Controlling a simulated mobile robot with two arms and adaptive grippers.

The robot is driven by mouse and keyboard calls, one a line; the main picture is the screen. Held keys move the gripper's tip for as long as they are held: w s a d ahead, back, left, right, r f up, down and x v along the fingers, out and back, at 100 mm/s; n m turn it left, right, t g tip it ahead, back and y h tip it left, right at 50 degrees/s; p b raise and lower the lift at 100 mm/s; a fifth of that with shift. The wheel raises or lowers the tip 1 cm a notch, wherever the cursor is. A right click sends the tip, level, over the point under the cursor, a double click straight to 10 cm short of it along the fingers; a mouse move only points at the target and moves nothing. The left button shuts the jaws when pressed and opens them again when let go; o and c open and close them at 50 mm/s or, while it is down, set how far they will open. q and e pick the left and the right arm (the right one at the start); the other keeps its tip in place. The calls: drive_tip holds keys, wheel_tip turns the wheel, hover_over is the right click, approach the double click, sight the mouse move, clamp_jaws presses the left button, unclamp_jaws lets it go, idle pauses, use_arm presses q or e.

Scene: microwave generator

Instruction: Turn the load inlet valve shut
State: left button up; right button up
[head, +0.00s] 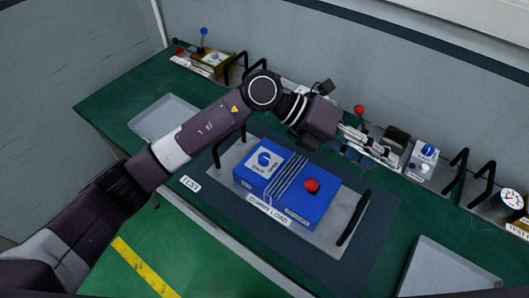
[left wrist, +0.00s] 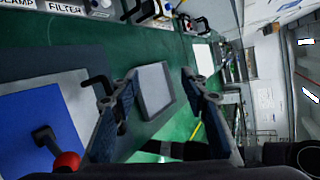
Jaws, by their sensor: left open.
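The blue dummy load box (head: 270,181) sits on a grey plate on the bench. A red ball-ended handle (head: 311,185) stands on its right part; in the left wrist view the red ball (left wrist: 67,161) sits on a black lever. A blue knob (head: 264,158) with a white dial plate is on the box's left part. The small labels are too blurred to tell which one names the load inlet valve. My left gripper (head: 385,150) is open and empty, beyond and to the right of the box, apart from both handles. My right gripper is not in view.
Black handles (head: 354,218) rise from the grey plate's ends. An empty grey tray (head: 450,272) lies at front right, another (head: 165,117) at back left. Along the wall stand a unit with a blue knob (head: 428,150), a gauge (head: 512,198) and a red-ball device (head: 359,109).

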use_arm(q)
drive_tip(key=w+a+f+t+y, duration=0.2)
drive_tip(key=w+a+f+y, duration=0.4)
drive_tip(key=a, duration=0.3)
drive_tip(key=t+y, duration=0.1)
drive_tip(key=y, duration=0.5)
hover_over(264, 157)
drive_tip(key=shift+d+f+n, duration=0.25)
drive_tip(key=shift+f+n, duration=0.05)
drive_tip(key=shift+f, duration=0.1)
drive_tip(key=shift+w+a+f, duration=0.1)
drive_tip(key=shift+a, duration=0.15)
wheel_tip(264, 157, down, 6)
drive_tip(key=p, duration=0.3)
drive_tip(key=shift+f, duration=0.7)
